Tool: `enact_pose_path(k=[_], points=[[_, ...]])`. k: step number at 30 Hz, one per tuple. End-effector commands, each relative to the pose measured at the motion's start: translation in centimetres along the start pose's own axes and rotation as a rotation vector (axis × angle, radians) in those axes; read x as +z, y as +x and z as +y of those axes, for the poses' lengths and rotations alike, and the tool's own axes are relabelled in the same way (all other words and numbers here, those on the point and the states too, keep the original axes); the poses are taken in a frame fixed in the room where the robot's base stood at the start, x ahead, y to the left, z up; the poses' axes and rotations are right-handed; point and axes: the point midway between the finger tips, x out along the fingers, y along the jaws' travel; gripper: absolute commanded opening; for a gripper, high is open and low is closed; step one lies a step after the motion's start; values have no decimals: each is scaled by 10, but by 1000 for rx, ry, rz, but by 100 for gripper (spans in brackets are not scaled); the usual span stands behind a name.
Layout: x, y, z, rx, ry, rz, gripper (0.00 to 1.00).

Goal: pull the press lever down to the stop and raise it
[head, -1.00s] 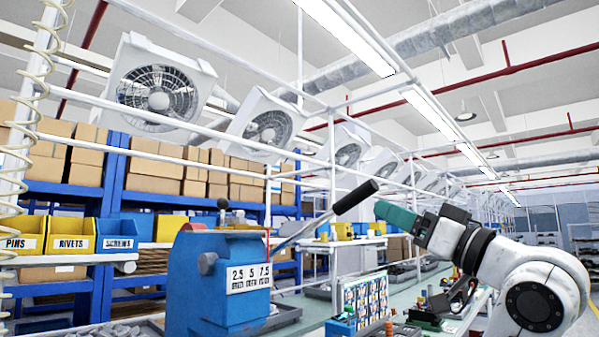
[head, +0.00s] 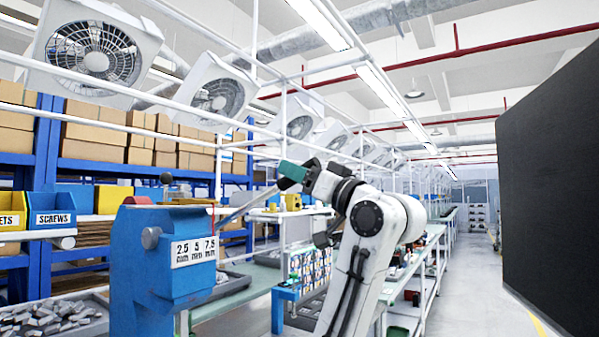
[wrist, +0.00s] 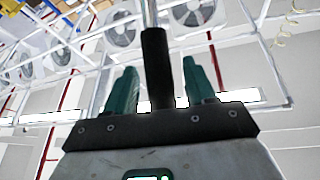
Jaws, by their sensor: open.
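The blue press (head: 160,265) stands at the lower left in the head view, with a plate marked 2.5, 5 and 7.5 mm. Its metal lever rod (head: 248,205) slopes up to the right towards my gripper (head: 289,174). The lever's black handle (wrist: 156,70) shows in the wrist view between the two green fingers of my gripper (wrist: 160,78). The fingers are open, with a visible gap on each side of the handle. In the head view the handle is mostly hidden by the gripper. The lever is raised.
A grey tray of metal pieces (head: 50,318) lies left of the press. A parts rack (head: 310,268) stands on the bench behind my arm. Labelled bins (head: 52,210) and shelves are at the left. A large dark panel (head: 555,180) stands at the right, with open floor before it.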

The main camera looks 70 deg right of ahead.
Motion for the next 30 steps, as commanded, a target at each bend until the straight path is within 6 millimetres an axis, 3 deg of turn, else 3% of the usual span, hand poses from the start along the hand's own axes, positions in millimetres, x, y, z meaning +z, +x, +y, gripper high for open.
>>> enact_pose_path(k=[10,27,30], points=[[0,3,0,0,0,0,54],[0,3,0,0,0,0,0],[0,3,0,0,0,0,0]])
